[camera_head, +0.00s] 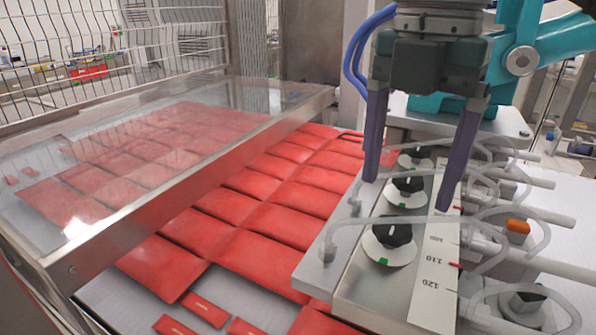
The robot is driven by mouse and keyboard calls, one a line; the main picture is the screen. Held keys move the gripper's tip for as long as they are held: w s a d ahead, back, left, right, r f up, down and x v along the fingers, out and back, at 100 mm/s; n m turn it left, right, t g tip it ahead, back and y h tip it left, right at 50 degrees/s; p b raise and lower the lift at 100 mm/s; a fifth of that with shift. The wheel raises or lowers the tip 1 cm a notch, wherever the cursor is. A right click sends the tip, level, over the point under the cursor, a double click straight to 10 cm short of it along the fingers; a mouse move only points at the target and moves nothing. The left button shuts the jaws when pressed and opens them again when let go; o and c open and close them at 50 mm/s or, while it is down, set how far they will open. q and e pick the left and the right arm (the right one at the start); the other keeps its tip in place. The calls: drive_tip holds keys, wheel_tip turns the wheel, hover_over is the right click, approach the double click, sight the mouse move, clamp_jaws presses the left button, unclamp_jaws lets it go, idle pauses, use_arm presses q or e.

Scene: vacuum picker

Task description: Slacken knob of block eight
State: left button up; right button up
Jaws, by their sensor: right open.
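Several black knobs on round white dials stand in a row on a grey metal block (355,290) at the right. The nearest knob (393,234) is in clear view. A second knob (408,183) stands behind it, and a third (414,154) is farther back, partly hidden. My right gripper (408,194) comes down from the top right, with its two dark purple fingers apart. In the picture, its fingers lie on either side of the second knob; contact cannot be told. No block number is readable, so I cannot tell which is block eight. My left gripper is not in view.
Clear tubes and white fittings (548,262) crowd the right of the block. A scale strip (436,285) reads 110 and 120. Red packs (262,262) lie on the left, partly under a clear metal-framed cover (150,235). A wire fence stands behind.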

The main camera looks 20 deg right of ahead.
sight(394, 225)
wheel_tip(394, 225, down, 5)
drive_tip(key=shift+f+p, duration=0.1)
drive_tip(key=shift+p, duration=0.35)
drive_tip(key=shift+a, duration=0.1)
drive_tip(key=shift+c, duration=0.2)
clamp_jaws()
